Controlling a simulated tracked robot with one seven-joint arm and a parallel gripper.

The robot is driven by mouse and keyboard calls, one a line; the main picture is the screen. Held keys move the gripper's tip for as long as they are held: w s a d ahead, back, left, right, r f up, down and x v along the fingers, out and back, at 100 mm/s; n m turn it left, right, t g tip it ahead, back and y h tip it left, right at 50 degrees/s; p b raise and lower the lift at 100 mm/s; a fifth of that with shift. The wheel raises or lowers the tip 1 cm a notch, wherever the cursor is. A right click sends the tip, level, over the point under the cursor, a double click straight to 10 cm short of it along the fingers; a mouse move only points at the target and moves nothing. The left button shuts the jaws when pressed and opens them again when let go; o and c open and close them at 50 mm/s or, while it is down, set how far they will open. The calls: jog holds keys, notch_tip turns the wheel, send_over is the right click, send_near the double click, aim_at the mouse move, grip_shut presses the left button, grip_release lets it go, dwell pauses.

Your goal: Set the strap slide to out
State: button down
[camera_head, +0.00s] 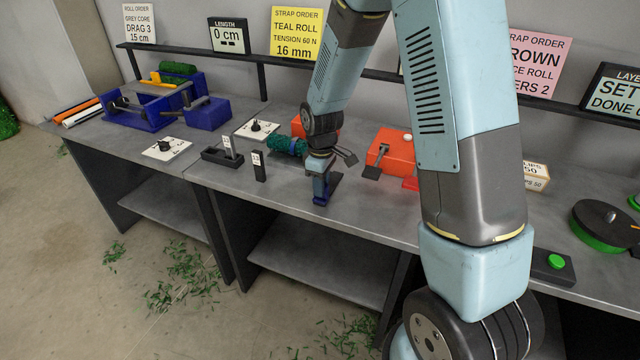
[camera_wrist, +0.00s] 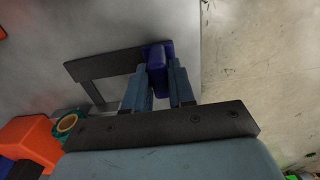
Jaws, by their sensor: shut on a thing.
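My gripper (camera_head: 322,192) points down at the front of the bench, left of my arm's near links. In the wrist view its two fingers (camera_wrist: 160,88) are closed around a dark blue block (camera_wrist: 157,58), which looks to be the strap slide. The block also shows at my fingertips in the head view (camera_head: 332,184). It sits at one end of a dark, flat, open frame (camera_wrist: 105,67) on the grey bench, close to the bench edge. My fingers hide part of the block, and I cannot read any in or out marking.
A green roll (camera_head: 285,145) lies just left of my gripper. An orange-red block (camera_head: 385,150) stands to its right. Bare bench (camera_head: 280,185) lies before the roll.

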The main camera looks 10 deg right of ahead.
jog(key=shift+s, duration=0.2)
jog(key=c, duration=1)
grip_release()
jog(key=shift+s+a, duration=0.1)
jog(key=shift+c, duration=0.2)
jog(key=shift+r, duration=0.1)
jog(key=shift+r, duration=0.3)
notch_tip(320, 180, up, 13)
